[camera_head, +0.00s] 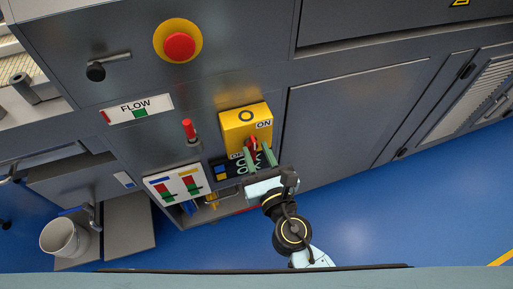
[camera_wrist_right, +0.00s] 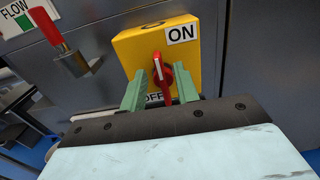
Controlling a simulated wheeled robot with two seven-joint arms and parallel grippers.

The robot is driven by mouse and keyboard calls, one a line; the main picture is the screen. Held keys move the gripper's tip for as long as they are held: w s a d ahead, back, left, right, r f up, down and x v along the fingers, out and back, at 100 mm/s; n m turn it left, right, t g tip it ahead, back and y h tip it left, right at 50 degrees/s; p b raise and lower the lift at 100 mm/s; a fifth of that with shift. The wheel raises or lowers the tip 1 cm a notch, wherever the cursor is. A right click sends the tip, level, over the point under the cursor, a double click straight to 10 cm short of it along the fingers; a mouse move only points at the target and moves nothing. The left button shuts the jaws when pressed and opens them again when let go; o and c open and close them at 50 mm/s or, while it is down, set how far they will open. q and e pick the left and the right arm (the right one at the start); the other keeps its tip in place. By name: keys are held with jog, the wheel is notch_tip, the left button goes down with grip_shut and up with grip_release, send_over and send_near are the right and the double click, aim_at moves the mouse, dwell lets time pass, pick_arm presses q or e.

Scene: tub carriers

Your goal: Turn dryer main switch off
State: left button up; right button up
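The dryer main switch is a yellow box (camera_head: 240,121) on the grey machine front, with a red rotary handle (camera_head: 252,143). In the right wrist view the handle (camera_wrist_right: 167,78) stands nearly upright, with a white mark near its upper end. An ON label (camera_wrist_right: 181,34) is at the box's upper right. An OFF label, partly hidden by the handle and a finger, is at the bottom. My right gripper (camera_head: 259,158) is open, its green fingers (camera_wrist_right: 160,90) on either side of the handle's lower part, with gaps visible. My left gripper is not in view.
A red emergency button (camera_head: 179,46) on a yellow ring is above left. A FLOW plate (camera_head: 138,108), a red-handled lever (camera_head: 189,130) and a white panel with red and green bars (camera_head: 178,186) are left of the switch. Blue floor (camera_head: 370,220) is clear at right.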

jog(key=shift+w+a, duration=0.15)
jog(key=shift+w, duration=0.3)
grip_shut()
jog(key=shift+f, duration=0.1)
